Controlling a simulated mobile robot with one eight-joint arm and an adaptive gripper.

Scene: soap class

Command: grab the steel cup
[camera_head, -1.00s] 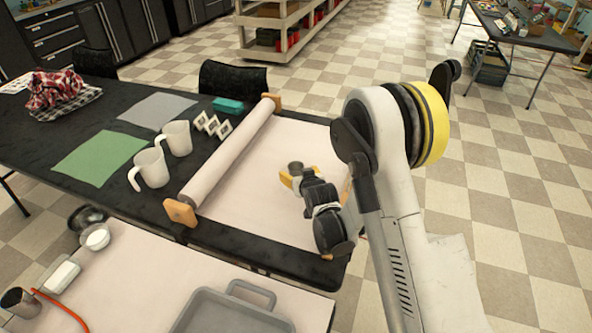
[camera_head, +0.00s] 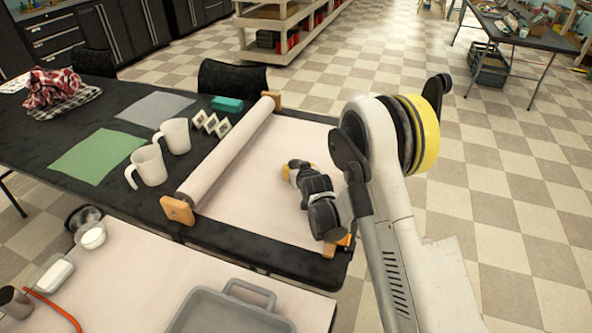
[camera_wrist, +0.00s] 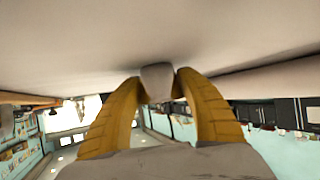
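A small grey cup, which I take for the steel cup (camera_wrist: 157,80), shows between my fingertips in the wrist view. My gripper (camera_wrist: 158,88) has two yellow fingers that curve in and meet the cup's left and right sides. In the head view my gripper (camera_head: 291,170) is low over the pale sheet (camera_head: 250,200) on the black table. There the cup is small and mostly hidden by the gripper, so its gap above the sheet is hard to tell.
A rolled end of the sheet (camera_head: 230,150) lies left of my gripper. Two white mugs (camera_head: 148,165) (camera_head: 175,136), a green mat (camera_head: 95,157) and a teal block (camera_head: 227,104) are beyond it. A grey tray (camera_head: 230,312) and a dark metal cylinder (camera_head: 14,302) are in front.

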